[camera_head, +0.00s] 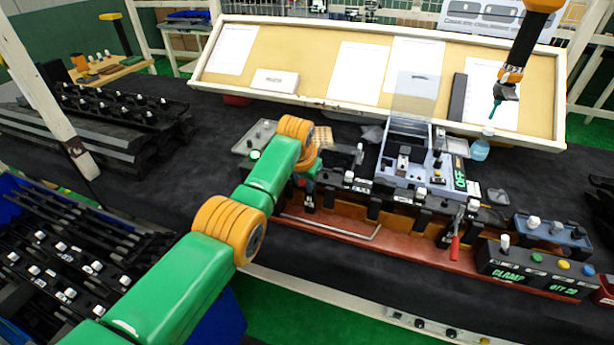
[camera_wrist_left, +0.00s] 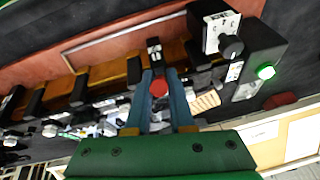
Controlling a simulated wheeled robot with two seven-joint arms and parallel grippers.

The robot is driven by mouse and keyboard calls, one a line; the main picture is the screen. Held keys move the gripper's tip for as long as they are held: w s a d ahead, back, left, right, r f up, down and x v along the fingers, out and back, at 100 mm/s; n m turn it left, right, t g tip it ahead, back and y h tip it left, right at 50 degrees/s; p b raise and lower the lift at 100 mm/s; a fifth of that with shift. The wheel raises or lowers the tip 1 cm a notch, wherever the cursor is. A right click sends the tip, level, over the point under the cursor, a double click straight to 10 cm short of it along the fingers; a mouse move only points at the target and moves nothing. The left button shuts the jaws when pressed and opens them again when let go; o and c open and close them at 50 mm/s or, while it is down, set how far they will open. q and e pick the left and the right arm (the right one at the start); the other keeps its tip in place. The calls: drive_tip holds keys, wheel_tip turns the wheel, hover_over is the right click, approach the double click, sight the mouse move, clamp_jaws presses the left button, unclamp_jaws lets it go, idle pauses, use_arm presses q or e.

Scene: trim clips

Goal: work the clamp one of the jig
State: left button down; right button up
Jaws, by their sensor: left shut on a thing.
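The jig (camera_head: 350,235) is a long red-brown base with black clamp blocks along it, on the dark bench. My left gripper (camera_head: 308,190) is at the jig's left end, over clamp one, and the arm partly hides it in the head view. In the left wrist view my left gripper (camera_wrist_left: 160,100) has its two blue-grey fingers shut on the red knob (camera_wrist_left: 160,87) of the clamp one handle. The black clamp block (camera_wrist_left: 154,52) shows just beyond the knob. How far the handle is turned is unclear. My right gripper is not seen.
A control box with a green light (camera_wrist_left: 265,72) stands beside the gripper. A red-handled clamp (camera_head: 455,247) and a "CLAMP" display box (camera_head: 520,268) are to the right. A grey fixture (camera_head: 410,165) stands behind the jig.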

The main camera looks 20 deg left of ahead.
use_arm(q)
drive_tip(key=shift+w+r, duration=0.1)
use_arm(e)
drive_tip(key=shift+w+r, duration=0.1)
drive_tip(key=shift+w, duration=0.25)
use_arm(q)
drive_tip(key=shift+g, duration=0.3)
drive_tip(key=c, duration=0.8)
unclamp_jaws()
drive_tip(key=shift+w, duration=0.1)
drive_tip(key=shift+b+v, duration=0.5)
drive_tip(key=shift+v, duration=3.05)
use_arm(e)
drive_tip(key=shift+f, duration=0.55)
